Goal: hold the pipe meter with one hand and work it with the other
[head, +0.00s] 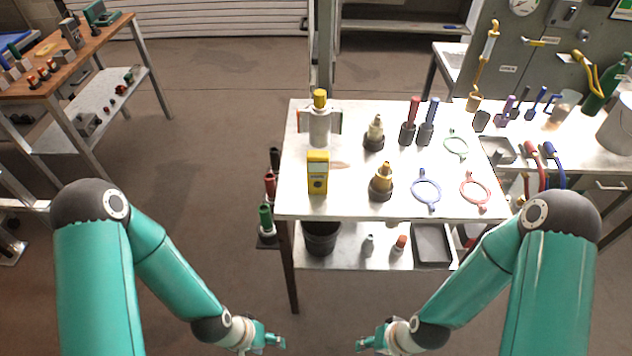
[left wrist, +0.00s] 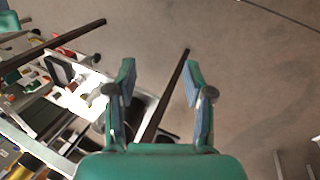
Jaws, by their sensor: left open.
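The pipe meter looks to be the yellow box-shaped device (head: 317,172) with a dark face. It stands upright near the front left corner of the white table (head: 345,203). My left gripper (head: 278,342) is low in front of the table, well apart from the meter. In the left wrist view the left gripper (left wrist: 158,85) is open with nothing between its fingers. My right gripper (head: 362,344) is also low in front of the table and points left towards the left one. Its fingers are too small to judge.
A white canister with a yellow cap (head: 319,125) stands behind the meter. A lower shelf (head: 340,258) holds a dark bucket (head: 320,238). Floor between the arms is clear.

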